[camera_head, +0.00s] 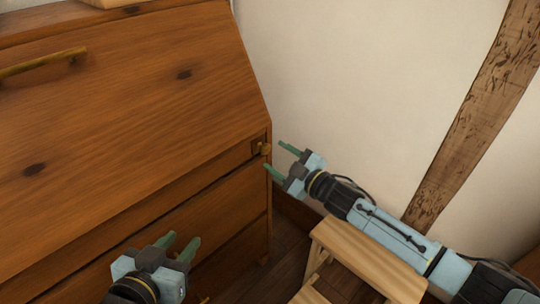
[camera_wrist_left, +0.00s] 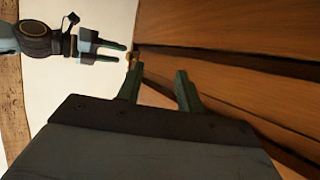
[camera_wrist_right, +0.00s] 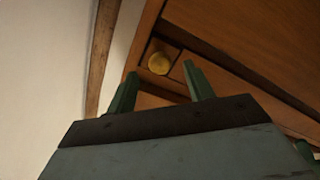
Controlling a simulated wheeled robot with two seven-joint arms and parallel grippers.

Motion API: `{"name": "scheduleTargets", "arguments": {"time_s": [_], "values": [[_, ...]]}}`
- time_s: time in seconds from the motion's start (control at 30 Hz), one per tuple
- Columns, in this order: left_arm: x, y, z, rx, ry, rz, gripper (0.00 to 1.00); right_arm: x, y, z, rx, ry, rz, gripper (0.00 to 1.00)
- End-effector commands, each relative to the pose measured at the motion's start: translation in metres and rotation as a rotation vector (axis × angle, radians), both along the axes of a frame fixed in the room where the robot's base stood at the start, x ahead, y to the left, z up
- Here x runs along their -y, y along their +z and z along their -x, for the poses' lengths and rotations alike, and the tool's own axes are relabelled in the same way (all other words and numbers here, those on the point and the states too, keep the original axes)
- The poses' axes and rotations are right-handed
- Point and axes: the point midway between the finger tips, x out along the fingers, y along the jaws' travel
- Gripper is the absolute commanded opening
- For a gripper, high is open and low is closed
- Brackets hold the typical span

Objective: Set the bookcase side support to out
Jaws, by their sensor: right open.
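The wooden bookcase (camera_head: 130,120) with a slanted front fills the left of the head view. The side support is a small square-ended piece with a round brass knob (camera_head: 265,149) at the right end, below the slanted front. The knob also shows in the right wrist view (camera_wrist_right: 158,62), ahead of the fingers. My right gripper (camera_head: 278,156) is open and empty, its fingers pointing at the knob and apart from it. My left gripper (camera_head: 180,245) is open and empty, low in front of the drawers; it also shows in the left wrist view (camera_wrist_left: 158,88).
A light wooden stool (camera_head: 365,262) stands on the dark floor under my right arm. A pale wall with a timber post (camera_head: 475,110) lies behind. A brass bar handle (camera_head: 40,62) is on the slanted front.

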Motion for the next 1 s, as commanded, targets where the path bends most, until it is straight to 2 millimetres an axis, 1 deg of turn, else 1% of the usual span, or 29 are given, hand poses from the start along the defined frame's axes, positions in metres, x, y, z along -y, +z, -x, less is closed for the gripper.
{"name": "scheduleTargets", "arguments": {"time_s": [0.03,0.2,0.4,0.6,0.83,0.87,1.0], "values": [[0.003,0.006,-0.004,0.049,-0.005,0.014,0.36,-0.005,-0.001,-0.004,0.002,0.002,-0.002,0.52],[0.011,0.031,-0.013,0.203,-0.017,0.057,0.36,-0.015,-0.001,-0.015,0.001,0.001,-0.001,0.52],[0.016,0.053,-0.016,0.328,-0.025,0.094,0.36,-0.023,-0.001,-0.022,0.000,0.000,0.000,0.52],[0.017,0.061,-0.017,0.373,-0.028,0.106,0.36,-0.026,0.001,-0.025,0.001,0.001,0.000,0.52],[0.017,0.061,-0.017,0.374,-0.028,0.107,0.36,-0.026,0.001,-0.025,0.001,0.000,0.001,0.52],[0.017,0.061,-0.017,0.374,-0.028,0.107,0.36,-0.026,0.001,-0.025,0.001,0.000,0.001,0.50],[0.017,0.061,-0.017,0.373,-0.028,0.107,0.36,-0.026,0.001,-0.025,0.001,0.000,0.001,0.31]]}}
